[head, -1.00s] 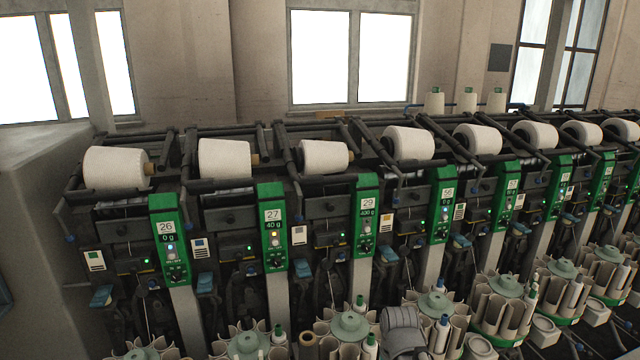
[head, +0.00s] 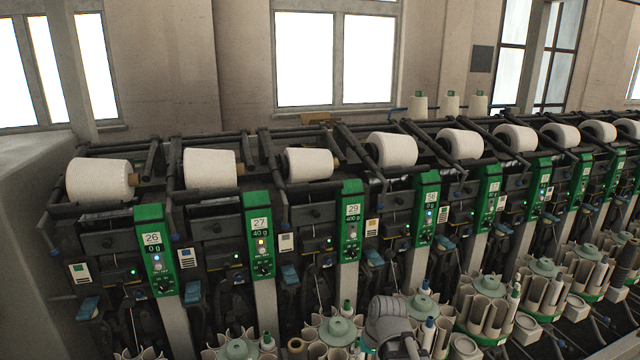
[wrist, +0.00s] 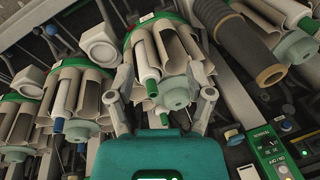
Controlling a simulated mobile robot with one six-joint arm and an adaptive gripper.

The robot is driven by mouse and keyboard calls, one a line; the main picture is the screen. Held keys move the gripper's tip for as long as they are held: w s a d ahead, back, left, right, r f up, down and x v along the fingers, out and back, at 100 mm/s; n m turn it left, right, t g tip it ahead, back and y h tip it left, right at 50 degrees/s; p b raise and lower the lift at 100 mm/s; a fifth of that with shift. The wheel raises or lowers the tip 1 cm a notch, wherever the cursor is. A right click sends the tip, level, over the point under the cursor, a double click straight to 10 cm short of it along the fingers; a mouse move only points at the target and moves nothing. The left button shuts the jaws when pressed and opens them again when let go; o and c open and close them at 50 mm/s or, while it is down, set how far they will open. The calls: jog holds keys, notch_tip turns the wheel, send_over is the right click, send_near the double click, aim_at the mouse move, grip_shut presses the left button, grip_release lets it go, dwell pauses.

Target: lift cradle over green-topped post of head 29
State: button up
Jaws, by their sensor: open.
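The post of head 29 (head: 350,225) has a green top with a "29" label and a 400 g display, in the middle of the head view. Head 29's white package (head: 309,163) lies up to its left, in the dark bars of the cradle (head: 276,165). My gripper (wrist: 163,105) is open in the wrist view, its two grey fingers spread in front of a bobbin magazine (wrist: 160,60). Nothing is held. In the head view my grey arm shows low, right of post 29 and well below the cradle; the fingertips cannot be made out there.
Posts of head 27 (head: 259,235) and head 26 (head: 154,250) stand to the left, each with a package above. More heads run off to the right. Bobbin magazines (head: 332,330) line the front below. A green panel (wrist: 272,155) is at lower right in the wrist view.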

jog(key=w+a+r+m+t+y+p, duration=0.25)
jog(key=w+r+p, duration=0.25)
jog(key=w+r, duration=0.3)
jog(key=m+t+y+p, duration=0.6)
jog(key=m+t+p, duration=0.25)
jog(key=p, duration=0.25)
send_near(325, 188)
jog(key=s+d, duration=0.1)
jog(key=s, duration=0.1)
jog(key=shift+s+n+t+h, duration=0.1)
jog(key=shift+n+t+h, duration=0.15)
jog(key=shift+n+t, duration=0.05)
jog(key=b+x, duration=0.1)
jog(key=x, duration=1.2)
jog(key=shift+w+a+b, duration=0.2)
jog(key=shift+w+b, duration=0.15)
jog(key=shift+w, duration=0.05)
jog(key=shift+r, duration=0.1)
grip_shut()
